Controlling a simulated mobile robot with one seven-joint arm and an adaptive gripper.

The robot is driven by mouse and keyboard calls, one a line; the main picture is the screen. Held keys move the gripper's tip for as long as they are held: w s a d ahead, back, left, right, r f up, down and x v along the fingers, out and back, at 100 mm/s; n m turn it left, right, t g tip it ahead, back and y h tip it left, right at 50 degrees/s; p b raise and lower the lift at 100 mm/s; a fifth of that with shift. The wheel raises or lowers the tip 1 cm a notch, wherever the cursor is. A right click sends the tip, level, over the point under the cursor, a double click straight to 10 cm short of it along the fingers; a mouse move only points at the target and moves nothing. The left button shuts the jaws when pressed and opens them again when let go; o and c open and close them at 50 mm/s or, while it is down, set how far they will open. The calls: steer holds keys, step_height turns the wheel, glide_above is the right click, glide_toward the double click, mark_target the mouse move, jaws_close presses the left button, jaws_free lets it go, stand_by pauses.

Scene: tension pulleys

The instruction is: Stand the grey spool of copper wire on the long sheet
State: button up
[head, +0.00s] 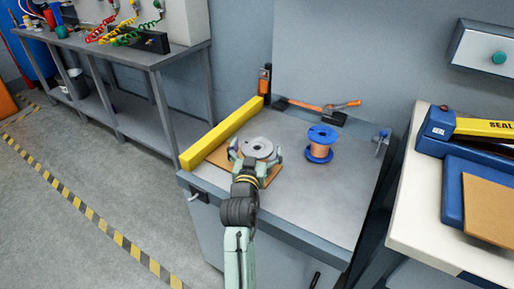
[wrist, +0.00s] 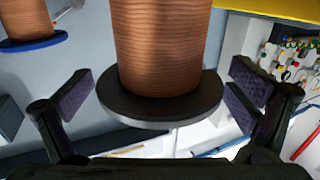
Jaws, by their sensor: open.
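The grey spool (head: 257,147) stands upright near the left side of the grey bench, over a flat brown sheet (head: 273,175). The spool and my arm hide much of that sheet, and its contact with the spool is not visible. In the wrist view the spool shows copper wire and a dark grey flange (wrist: 160,108). My gripper (wrist: 162,98) is open, with one finger on each side of this flange and visible gaps between. In the head view my gripper (head: 257,156) surrounds the spool.
A blue spool of copper wire (head: 320,143) stands to the right. A yellow bar (head: 222,132) lies along the bench's left edge. Orange-handled tools (head: 305,106) lie at the back. The bench's front right is clear. A sealing machine (head: 470,133) stands on the right table.

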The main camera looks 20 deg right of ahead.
steer(key=shift+r, duration=0.15)
steer(key=shift+s+a, duration=0.15)
steer(key=shift+s, duration=0.1)
steer(key=b+v, duration=0.3)
steer(key=v, duration=0.8)
steer(key=shift+s+a, duration=0.15)
steer(key=shift+s, duration=0.05)
